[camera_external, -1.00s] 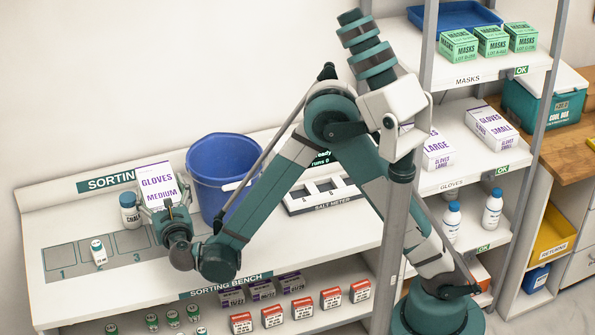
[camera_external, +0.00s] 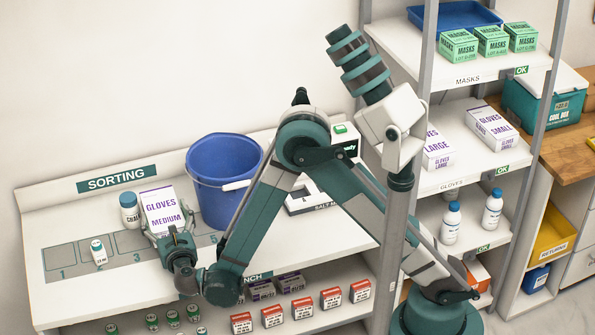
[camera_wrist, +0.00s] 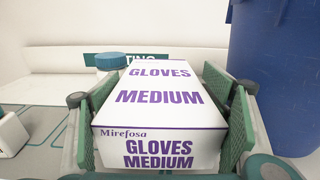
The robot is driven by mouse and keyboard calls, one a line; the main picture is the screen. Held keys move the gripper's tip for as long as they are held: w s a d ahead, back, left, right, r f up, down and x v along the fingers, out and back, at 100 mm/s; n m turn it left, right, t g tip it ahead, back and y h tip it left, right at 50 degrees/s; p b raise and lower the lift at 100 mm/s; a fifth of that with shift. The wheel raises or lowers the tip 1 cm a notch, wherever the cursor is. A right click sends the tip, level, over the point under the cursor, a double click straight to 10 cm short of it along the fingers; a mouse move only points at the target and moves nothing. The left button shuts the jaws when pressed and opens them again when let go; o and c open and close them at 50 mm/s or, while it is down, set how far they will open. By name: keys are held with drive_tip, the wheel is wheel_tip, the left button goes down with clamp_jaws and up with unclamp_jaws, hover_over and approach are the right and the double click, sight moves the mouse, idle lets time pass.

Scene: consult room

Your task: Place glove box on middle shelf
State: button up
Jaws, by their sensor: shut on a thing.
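The white and purple medium glove box (camera_external: 160,208) is between the fingers of my gripper (camera_external: 172,236), which is shut on it over the left part of the sorting bench. In the wrist view the box (camera_wrist: 160,110) fills the space between the two green finger pads, its front and top labels readable. I cannot tell whether its underside touches the bench. The middle shelf (camera_external: 480,163), labelled GLOVES, is at the right. It holds a large glove box (camera_external: 436,152) and a small glove box (camera_external: 491,128), with a gap between them.
A blue bucket (camera_external: 219,165) stands right of the held box, and a blue-capped bottle (camera_external: 130,212) left of it. Mask boxes (camera_external: 490,41) are on the top shelf. A grey rack post (camera_external: 392,225) stands before the shelves.

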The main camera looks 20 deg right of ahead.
drive_tip(key=shift+f+b, duration=0.45)
drive_tip(key=shift+f, duration=1.45)
drive_tip(key=shift+f, duration=0.1)
drive_tip(key=o, duration=1.3)
drive_tip(key=s+p, duration=0.1)
drive_tip(key=s, duration=1.1)
drive_tip(key=shift+p, duration=0.3)
drive_tip(key=shift+c, duration=0.4)
